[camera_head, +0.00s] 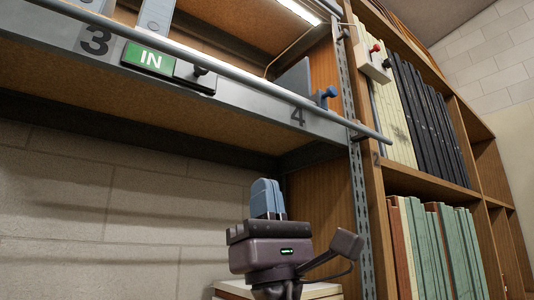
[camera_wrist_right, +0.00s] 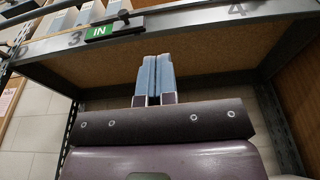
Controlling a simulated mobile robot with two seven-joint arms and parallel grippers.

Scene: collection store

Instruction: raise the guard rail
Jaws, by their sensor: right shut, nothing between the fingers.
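The guard rail (camera_head: 255,80) is a long grey rod. It runs along the front of the upper shelf (camera_head: 235,118), slanting down to the right past the number 4, and ends beside the slotted upright. My right gripper (camera_head: 267,183) is below the shelf's front edge, with its blue fingers pointing up. The fingers also show in the wrist view (camera_wrist_right: 155,60), close together and empty. The gripper is apart from the rail. My left gripper is in neither view.
A green IN sign (camera_head: 148,58) with a black knob (camera_head: 199,70) is on the shelf front. A blue knob (camera_head: 328,93) sticks out near the 4. A slotted metal upright (camera_head: 357,185) and a wooden bookcase (camera_head: 377,172) with books stand at right. A block wall is behind.

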